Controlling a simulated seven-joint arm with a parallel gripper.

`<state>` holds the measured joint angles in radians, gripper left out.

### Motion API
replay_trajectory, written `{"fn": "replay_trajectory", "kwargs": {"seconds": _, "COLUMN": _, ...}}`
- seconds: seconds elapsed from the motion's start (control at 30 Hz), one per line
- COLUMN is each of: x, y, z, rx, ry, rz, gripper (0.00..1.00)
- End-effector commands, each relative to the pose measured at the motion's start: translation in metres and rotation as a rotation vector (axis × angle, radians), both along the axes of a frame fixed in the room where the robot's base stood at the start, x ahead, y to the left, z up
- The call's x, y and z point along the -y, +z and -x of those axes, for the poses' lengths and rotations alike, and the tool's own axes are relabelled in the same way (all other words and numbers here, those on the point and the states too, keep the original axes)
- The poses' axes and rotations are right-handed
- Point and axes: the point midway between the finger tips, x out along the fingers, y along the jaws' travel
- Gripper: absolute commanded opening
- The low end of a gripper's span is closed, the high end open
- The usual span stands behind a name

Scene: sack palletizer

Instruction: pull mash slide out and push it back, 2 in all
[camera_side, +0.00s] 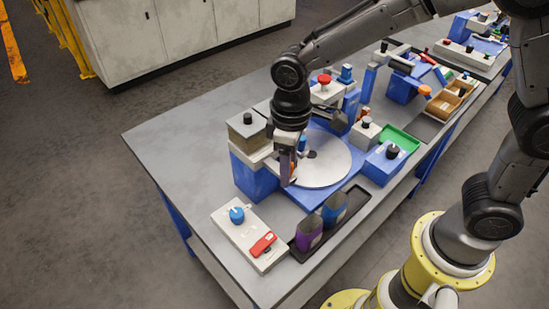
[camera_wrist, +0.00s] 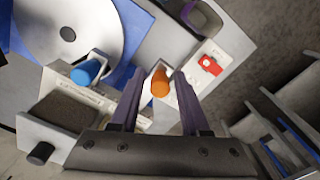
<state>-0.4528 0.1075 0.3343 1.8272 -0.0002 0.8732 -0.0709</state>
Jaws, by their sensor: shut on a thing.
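The mash slide shows as a pale piece with an orange knob (camera_wrist: 160,84) at the front of a hopper unit. The hopper (camera_wrist: 72,116) holds brown mash and stands on a blue block in the side view (camera_side: 254,174). My gripper (camera_side: 287,178) points down at the front of this unit, by the edge of the round white plate. In the wrist view my gripper (camera_wrist: 158,82) has its two fingers either side of the orange knob, shut on it. How far the slide is out is hard to tell, since my wrist and fingers hide part of it.
The round white plate (camera_side: 325,168) lies right of my gripper. A control box (camera_side: 250,232) with a blue knob and red switch stands in front. Purple (camera_side: 309,232) and blue (camera_side: 334,209) pouches stand in a dark tray. The table's left back corner is clear.

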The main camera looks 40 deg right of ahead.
Motion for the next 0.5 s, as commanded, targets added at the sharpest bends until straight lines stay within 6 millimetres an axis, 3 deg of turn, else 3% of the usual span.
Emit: {"fn": "replay_trajectory", "kwargs": {"seconds": 0.5, "x": -0.001, "y": 0.002, "z": -0.03, "rx": 0.007, "ry": 0.002, "rz": -0.003, "gripper": 0.0}}
